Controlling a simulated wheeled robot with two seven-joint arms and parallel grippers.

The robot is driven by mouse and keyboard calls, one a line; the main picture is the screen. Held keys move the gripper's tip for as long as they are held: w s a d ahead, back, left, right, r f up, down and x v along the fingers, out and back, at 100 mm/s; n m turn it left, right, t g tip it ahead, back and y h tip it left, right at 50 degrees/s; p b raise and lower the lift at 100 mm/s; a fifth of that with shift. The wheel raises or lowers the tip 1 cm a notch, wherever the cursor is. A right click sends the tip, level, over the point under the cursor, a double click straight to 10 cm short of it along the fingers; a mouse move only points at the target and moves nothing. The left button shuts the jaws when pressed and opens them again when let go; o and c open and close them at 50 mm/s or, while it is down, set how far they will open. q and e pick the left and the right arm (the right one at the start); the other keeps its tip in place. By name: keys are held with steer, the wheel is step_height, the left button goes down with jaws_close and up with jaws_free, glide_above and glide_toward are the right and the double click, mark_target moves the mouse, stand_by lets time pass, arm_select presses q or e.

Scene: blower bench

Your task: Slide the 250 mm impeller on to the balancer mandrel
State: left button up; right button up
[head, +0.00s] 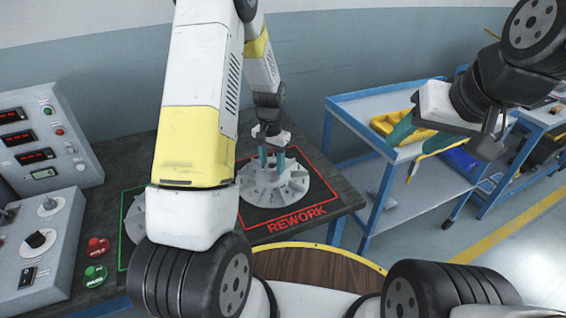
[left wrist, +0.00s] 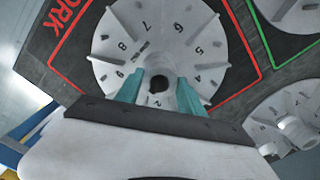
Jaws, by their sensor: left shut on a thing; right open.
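A pale grey bladed impeller (head: 296,189) lies in the red-outlined REWORK area of the dark bench. My left gripper (head: 272,170) points down at its middle. In the left wrist view, the teal fingers of my left gripper (left wrist: 169,80) are shut on the hub of this impeller (left wrist: 150,30), whose face carries numbers. I cannot read a size on it. My right gripper (head: 402,160) is open and empty, up at the right, in front of the blue cart. I cannot make out the balancer mandrel; my left arm hides part of the bench.
A green-outlined area (head: 122,228) beside REWORK holds another impeller, mostly hidden by my arm. The left wrist view shows further grey impellers (left wrist: 290,118) at the right. A control console (head: 45,145) and red and green buttons stand left. A blue cart (head: 375,105) stands right.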

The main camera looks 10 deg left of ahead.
arm_select(q)
step_height(320, 180, up, 8)
steer(key=shift+f, duration=0.15)
stand_by(0.9)
